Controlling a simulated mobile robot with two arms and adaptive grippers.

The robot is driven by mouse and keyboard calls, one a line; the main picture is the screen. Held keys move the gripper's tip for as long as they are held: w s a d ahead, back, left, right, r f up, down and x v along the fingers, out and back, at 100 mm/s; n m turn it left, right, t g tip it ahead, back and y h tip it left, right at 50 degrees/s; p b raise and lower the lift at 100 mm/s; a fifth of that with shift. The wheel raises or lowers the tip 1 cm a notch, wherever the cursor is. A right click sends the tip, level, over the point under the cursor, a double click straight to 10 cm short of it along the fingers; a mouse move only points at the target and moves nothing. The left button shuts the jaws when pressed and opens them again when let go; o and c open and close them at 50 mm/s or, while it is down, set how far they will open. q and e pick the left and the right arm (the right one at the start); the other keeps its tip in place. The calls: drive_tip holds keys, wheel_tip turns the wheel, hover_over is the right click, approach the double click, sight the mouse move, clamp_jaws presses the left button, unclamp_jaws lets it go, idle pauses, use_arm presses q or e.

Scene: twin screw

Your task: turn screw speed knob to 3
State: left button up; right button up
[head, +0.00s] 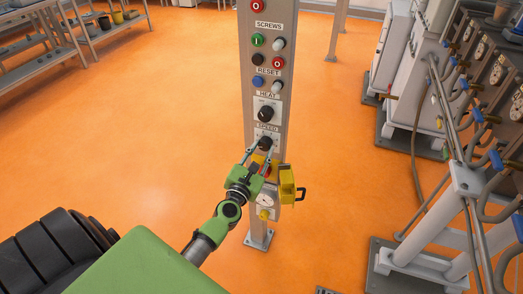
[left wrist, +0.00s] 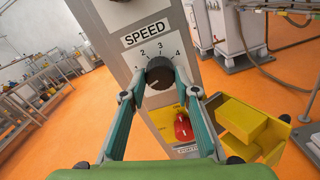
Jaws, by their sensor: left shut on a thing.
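The black screw speed knob (head: 265,143) sits on the grey column under the SPEED label. In the left wrist view the knob (left wrist: 160,74) shows in front of a white dial plate (left wrist: 150,50) marked 1, 2, 3 and 4. The number its pointer faces is not clear to me. My left gripper (head: 258,151) reaches up to the knob from below, and its green fingers (left wrist: 160,95) stand one on each side of it. The left gripper is shut on the knob. My right gripper is not in view.
The black HEAT knob (head: 266,113) and several buttons are higher on the column. A red knob (left wrist: 183,128) and an open yellow box (left wrist: 248,125) are just below and right of the speed knob. Grey machines with pipes stand at the right. Orange floor is free at the left.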

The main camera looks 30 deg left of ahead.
use_arm(q)
drive_tip(key=m+p, duration=0.1)
drive_tip(key=m, duration=0.6)
drive_tip(key=m+p, duration=0.1)
drive_tip(key=m, duration=0.2)
drive_tip(key=shift+m, duration=0.3)
drive_tip(key=m+p, duration=0.1)
drive_tip(key=m, duration=0.2)
drive_tip(key=shift+m, duration=0.3)
drive_tip(key=m+p, duration=0.2)
drive_tip(key=m, duration=0.3)
drive_tip(key=shift+f+m, duration=0.1)
drive_tip(key=shift+m, duration=0.2)
drive_tip(key=m+p, duration=0.1)
drive_tip(key=m, duration=0.4)
drive_tip(key=shift+f+m, duration=0.15)
drive_tip(key=shift+m, duration=0.25)
drive_tip(key=o, duration=1.1)
